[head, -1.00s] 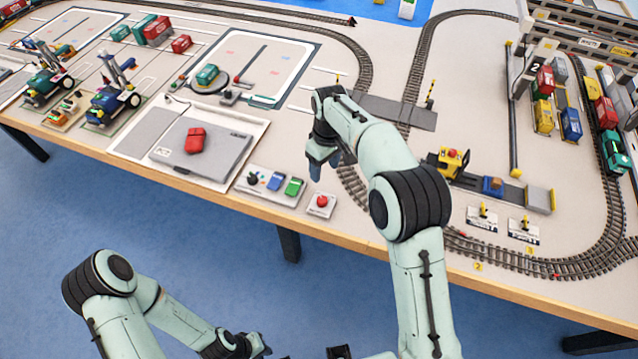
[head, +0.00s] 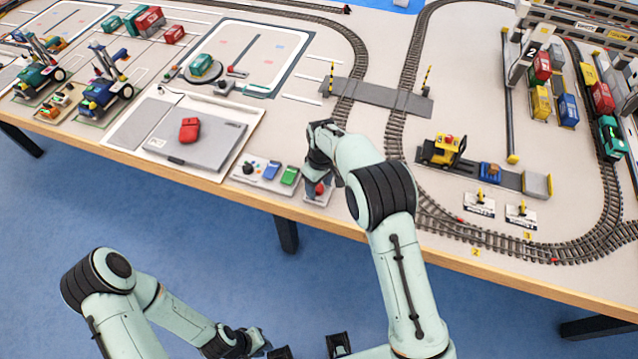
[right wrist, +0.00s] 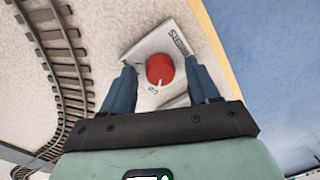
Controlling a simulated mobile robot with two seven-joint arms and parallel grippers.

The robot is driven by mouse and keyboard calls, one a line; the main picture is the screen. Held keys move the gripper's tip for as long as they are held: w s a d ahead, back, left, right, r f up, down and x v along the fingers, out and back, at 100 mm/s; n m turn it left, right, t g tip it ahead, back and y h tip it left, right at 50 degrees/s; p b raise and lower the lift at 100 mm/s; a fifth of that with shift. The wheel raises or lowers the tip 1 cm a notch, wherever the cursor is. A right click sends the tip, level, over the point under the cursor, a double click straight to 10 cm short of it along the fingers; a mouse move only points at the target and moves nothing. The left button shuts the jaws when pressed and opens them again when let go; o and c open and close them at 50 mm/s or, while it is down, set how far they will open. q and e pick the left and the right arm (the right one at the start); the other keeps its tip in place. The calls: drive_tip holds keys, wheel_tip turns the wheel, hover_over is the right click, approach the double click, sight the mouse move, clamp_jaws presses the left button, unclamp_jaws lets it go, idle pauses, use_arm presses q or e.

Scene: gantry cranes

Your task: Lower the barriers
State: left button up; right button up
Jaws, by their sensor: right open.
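Two yellow-and-black barriers, the left one (head: 331,78) and the right one (head: 427,79), stand upright at the grey level crossing (head: 375,97). A red knob (right wrist: 159,69) with a white pointer line sits on a small pale plate (right wrist: 150,43) near the table's front edge. The pointer faces the word "UP"; the plate's other label is partly readable. The knob also shows in the head view (head: 319,189). My right gripper (right wrist: 161,82) is open, with its blue fingers on either side of the knob; contact is unclear. My left gripper (head: 243,344) is low, off the table, its jaws unclear.
Beside the knob plate is a panel with blue and green buttons (head: 268,172). A grey board with a red piece (head: 189,130) lies to the left. Curved railway track (head: 402,110) runs behind and right of my right arm. A yellow vehicle (head: 442,149) stands on the right.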

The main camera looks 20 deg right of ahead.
drive_tip(key=c, duration=1)
drive_tip(key=shift+c, duration=0.2)
use_arm(q)
drive_tip(key=shift+r, duration=0.1)
use_arm(e)
drive_tip(key=m, duration=0.3)
drive_tip(key=shift+r+m+p, duration=0.1)
drive_tip(key=shift+m+p, duration=0.3)
drive_tip(key=m+p, duration=0.1)
drive_tip(key=m, duration=0.4)
drive_tip(key=shift+m, duration=0.3)
drive_tip(key=m, duration=0.4)
drive_tip(key=shift+t+p, duration=0.3)
use_arm(q)
drive_tip(key=shift+w+r+p, duration=0.2)
drive_tip(key=shift+w+r, duration=0.5)
drive_tip(key=shift+r, duration=0.25)
drive_tip(key=shift+w+r+p, duration=0.15)
drive_tip(key=shift+w+r, duration=0.55)
drive_tip(key=shift+r, duration=0.25)
use_arm(e)
drive_tip(key=shift+s+a+m, duration=0.1)
drive_tip(key=shift+m, duration=2)
